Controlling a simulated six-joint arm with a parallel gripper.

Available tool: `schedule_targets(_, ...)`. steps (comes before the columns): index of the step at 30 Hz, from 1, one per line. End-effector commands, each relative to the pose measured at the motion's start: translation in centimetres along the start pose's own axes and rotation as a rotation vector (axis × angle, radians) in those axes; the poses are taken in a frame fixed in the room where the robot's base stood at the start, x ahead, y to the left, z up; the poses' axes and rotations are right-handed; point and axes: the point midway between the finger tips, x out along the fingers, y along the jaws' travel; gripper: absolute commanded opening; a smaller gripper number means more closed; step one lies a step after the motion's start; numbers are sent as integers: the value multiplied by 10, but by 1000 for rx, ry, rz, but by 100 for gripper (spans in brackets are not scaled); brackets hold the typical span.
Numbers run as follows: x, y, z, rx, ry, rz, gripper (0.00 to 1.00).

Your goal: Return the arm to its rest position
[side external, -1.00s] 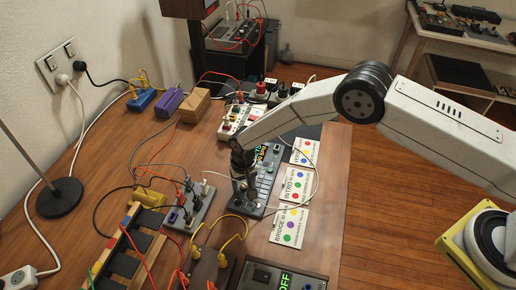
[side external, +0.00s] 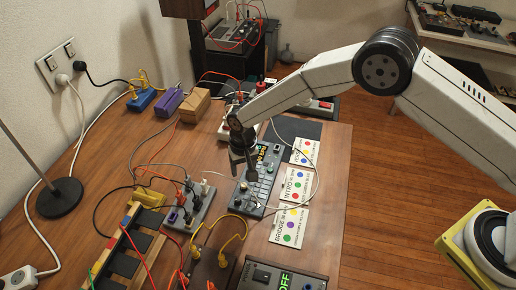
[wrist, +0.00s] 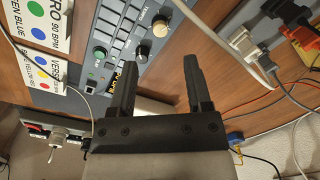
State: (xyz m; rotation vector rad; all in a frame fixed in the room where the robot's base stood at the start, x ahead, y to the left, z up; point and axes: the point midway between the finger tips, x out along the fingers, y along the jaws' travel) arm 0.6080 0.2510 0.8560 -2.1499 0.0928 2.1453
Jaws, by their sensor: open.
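My gripper (side external: 244,176) is open and empty, pointing down above the grey keypad device (side external: 266,181) on the wooden table. In the wrist view my gripper's two black fingers (wrist: 158,80) stand apart, with nothing between them. The keypad device (wrist: 112,40) lies beyond the fingertips there, with its buttons and round knobs showing. In the side view the gripper hides part of the device's left edge. My arm reaches in from the right, its elbow raised high.
Printed cards with coloured dots (side external: 297,186) lie right of the device. A small box with cables (side external: 190,208) stands left of it. A patch cable (side external: 316,165) loops over the device and cards. The table's right edge (side external: 343,200) and open floor lie beyond the cards.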

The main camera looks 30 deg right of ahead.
Motion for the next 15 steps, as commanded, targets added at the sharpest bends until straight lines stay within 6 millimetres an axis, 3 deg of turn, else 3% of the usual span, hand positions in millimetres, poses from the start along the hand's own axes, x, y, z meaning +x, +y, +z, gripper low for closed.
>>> schedule_targets(15,-6,1,0,0,1,0,64)
